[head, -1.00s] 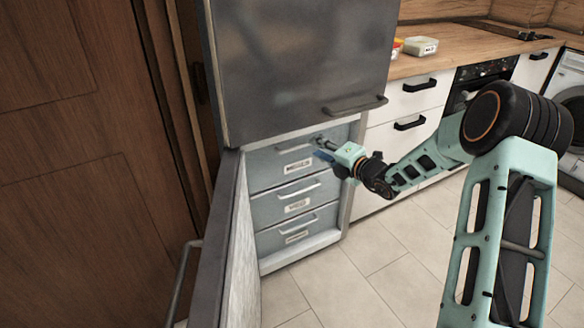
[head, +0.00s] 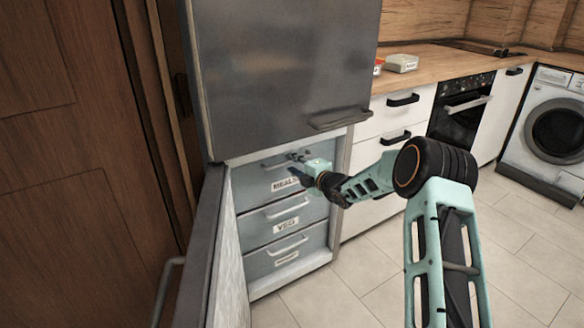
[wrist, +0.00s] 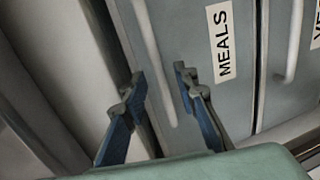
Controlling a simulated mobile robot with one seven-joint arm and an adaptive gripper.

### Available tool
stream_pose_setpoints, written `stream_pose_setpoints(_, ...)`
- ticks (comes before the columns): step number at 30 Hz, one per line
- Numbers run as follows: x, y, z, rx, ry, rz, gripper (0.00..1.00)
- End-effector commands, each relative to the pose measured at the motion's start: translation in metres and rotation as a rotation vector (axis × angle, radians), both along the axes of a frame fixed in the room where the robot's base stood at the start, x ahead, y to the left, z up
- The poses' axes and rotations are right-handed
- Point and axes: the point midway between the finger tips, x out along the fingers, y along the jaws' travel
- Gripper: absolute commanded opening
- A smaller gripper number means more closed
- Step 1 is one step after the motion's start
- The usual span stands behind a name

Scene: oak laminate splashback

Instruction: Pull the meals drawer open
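The meals drawer (head: 251,186) is the top one of the grey freezer drawers and looks shut, level with those below. Its label reads MEALS in the wrist view (wrist: 222,42). Its pale bar handle (wrist: 149,35) runs between my two fingers in the wrist view. My gripper (wrist: 158,74) is open, one finger on each side of the bar; I cannot tell whether either touches it. In the head view my gripper (head: 298,155) is at the right part of the handle, and it hides some of the drawer front.
The lower freezer door (head: 192,255) stands open at the left. The upper fridge door (head: 280,70) is shut above the drawers. The VEG drawer (head: 255,226) is just below. White cabinets (head: 408,118) stand to the right. The tiled floor (head: 350,275) in front is clear.

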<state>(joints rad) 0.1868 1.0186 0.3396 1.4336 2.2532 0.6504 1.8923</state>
Motion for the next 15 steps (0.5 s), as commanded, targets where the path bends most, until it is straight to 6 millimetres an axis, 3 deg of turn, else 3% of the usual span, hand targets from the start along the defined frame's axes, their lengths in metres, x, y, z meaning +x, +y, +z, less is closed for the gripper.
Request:
stream_pose_setpoints(12, 0.0058, 0.0044, -0.0014, -0.001, -0.001, 0.000, 0.27)
stream_pose_setpoints(15, 0.0057, 0.0043, -0.0014, -0.001, -0.001, 0.000, 0.17)
